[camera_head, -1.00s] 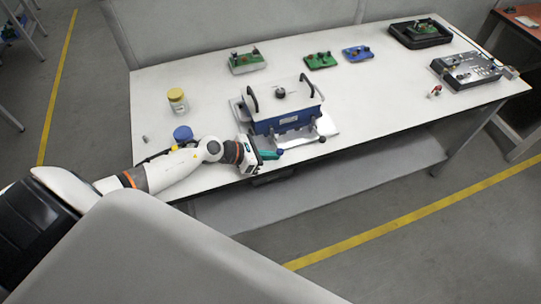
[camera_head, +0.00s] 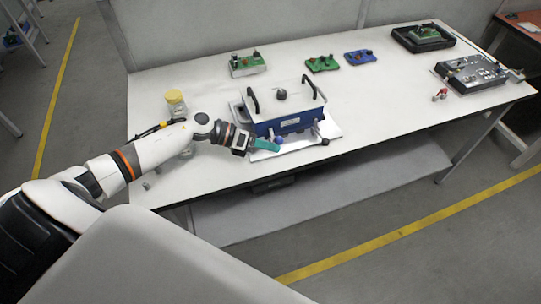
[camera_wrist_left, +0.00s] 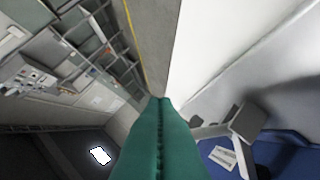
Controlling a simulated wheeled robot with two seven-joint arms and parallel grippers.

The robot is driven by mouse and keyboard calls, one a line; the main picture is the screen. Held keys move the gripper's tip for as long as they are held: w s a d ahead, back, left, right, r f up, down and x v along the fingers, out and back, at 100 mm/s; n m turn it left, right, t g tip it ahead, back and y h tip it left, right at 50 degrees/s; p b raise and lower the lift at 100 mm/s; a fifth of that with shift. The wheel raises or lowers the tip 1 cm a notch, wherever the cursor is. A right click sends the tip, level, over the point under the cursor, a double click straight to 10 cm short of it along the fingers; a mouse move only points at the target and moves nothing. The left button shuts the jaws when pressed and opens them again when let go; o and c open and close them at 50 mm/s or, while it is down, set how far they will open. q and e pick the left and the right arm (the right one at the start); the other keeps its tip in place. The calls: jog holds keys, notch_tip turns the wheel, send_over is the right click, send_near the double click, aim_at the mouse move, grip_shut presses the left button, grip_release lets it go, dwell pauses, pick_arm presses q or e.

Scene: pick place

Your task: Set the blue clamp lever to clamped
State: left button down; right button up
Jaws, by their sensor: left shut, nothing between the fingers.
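The blue fixture box (camera_head: 290,122) with a light lid and two dark handles sits on a pale plate (camera_head: 318,134) near the table's front edge. A blue-knobbed lever (camera_head: 279,139) is at its front, beside my left gripper's fingertips. A second, dark-knobbed lever (camera_head: 325,142) is to its right. My left gripper (camera_head: 266,145) is shut and empty, its teal fingers pressed together, also in the left wrist view (camera_wrist_left: 160,125). I cannot tell whether they touch the lever. The wrist view shows the box's blue side (camera_wrist_left: 285,155) and a grey bracket-like part (camera_wrist_left: 248,122). My right gripper is out of view.
A yellow-lidded jar (camera_head: 175,98) stands behind my left arm. Green boards (camera_head: 247,64) (camera_head: 322,64) and a blue board (camera_head: 360,57) lie at the back. A dark tray (camera_head: 424,38) and grey device (camera_head: 470,74) are at right.

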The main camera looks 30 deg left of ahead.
pick_arm(q)
jog(key=n+h+b, duration=0.1)
jog(key=w+a+r+n+h+b, duration=0.1)
jog(key=b, duration=0.1)
jog(key=n+b, duration=0.1)
jog(key=shift+w+a+r+g+h, duration=0.2)
jog(key=shift+w+a+g+h, duration=0.1)
jog(key=shift+a+g+h, duration=0.1)
jog(key=shift+w+a+r+b, duration=0.35)
jog(key=shift+a+b, duration=0.1)
jog(key=shift+b, duration=0.5)
jog(key=shift+a, duration=0.1)
